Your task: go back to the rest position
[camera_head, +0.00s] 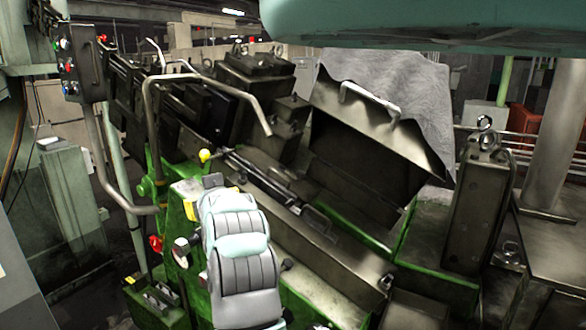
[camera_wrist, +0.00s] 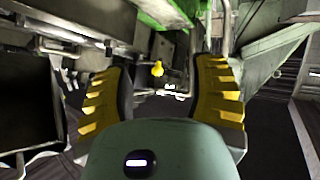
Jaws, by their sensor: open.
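My gripper (camera_wrist: 163,72) is open in the wrist view, with its two yellow ribbed fingers apart and nothing held between them. A yellow knob (camera_wrist: 157,68) shows in the gap, beyond the fingers and apart from them. In the head view a yellow knob (camera_head: 205,155) stands on the machine just above the end of my arm. My grey and teal arm rises from the bottom centre in front of the green machine and hides most of my gripper there.
The bolt former (camera_head: 335,240) fills the middle, with a raised cover (camera_head: 375,135) at right. A bent metal rail (camera_head: 205,77) and a control box (camera_head: 80,60) with buttons are at left. A dark metal block (camera_head: 475,205) stands at right. Dark floor shows at lower left.

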